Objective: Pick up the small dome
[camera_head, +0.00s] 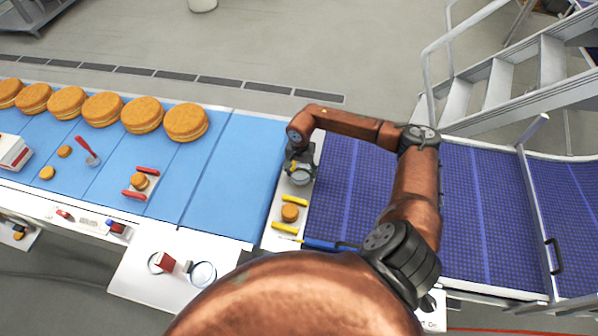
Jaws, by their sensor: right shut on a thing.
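My right gripper (299,172) reaches over the far end of a narrow pale board at the right edge of the blue belt. It is shut on a small greyish rounded thing, which I take for the small dome (300,177). The jaws and wrist partly hide it, and I cannot tell whether it is clear of the board. On the same board, nearer to me, a small brown round (290,212) sits between two yellow bars (294,201). My left gripper is not in view.
Several large filled rounds (185,121) stand in a row on the blue belt (235,160). Another small round (140,181) lies between red bars. A blue-handled tool (320,244) lies near the board. A purple grid belt (340,190) and metal stairs (500,85) are right.

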